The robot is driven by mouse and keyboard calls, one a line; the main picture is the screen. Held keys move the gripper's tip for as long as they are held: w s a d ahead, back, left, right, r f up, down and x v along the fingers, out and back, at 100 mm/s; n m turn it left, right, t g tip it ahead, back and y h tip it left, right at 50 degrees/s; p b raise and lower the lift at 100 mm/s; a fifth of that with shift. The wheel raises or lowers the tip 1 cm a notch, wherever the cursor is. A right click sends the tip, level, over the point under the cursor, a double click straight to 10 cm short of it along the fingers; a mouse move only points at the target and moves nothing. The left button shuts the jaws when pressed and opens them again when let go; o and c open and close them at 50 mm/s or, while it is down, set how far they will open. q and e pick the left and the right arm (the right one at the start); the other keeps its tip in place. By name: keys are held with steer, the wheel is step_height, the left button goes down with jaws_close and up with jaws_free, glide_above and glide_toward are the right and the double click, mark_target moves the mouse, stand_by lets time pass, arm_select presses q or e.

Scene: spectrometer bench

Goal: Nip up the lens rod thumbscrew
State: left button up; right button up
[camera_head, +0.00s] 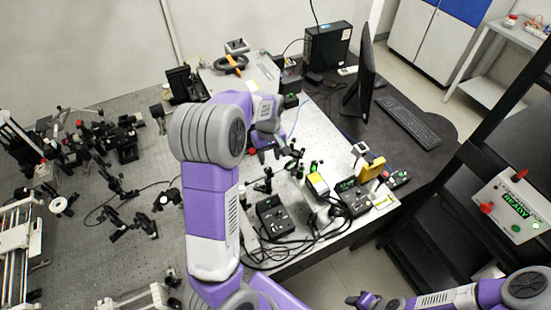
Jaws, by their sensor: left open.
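My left arm reaches up over the bench, and my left gripper (266,156) is open. It points down beside a group of small black post-mounted optics (296,163) on the light bench plate, to their left in the picture. The lens rod thumbscrew is too small to pick out, and part of this area is hidden by my arm. I cannot tell whether the gripper touches anything. My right gripper (364,300) is low at the bottom right, away from the bench top, and its jaws cannot be made out.
A monitor (360,88) and keyboard (408,122) stand at the back right. Black control boxes (272,217) with loose cables and a yellow part (373,169) lie at the front right. Dense optics (118,140) fill the left bench. A box reading READY (508,207) is at the right.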

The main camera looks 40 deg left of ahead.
mark_target(270, 169)
arm_select(q)
step_height(270, 169, down, 6)
steer(key=shift+f, duration=0.1)
steer(key=shift+s, duration=0.1)
steer(key=shift+c, duration=0.4)
jaws_close()
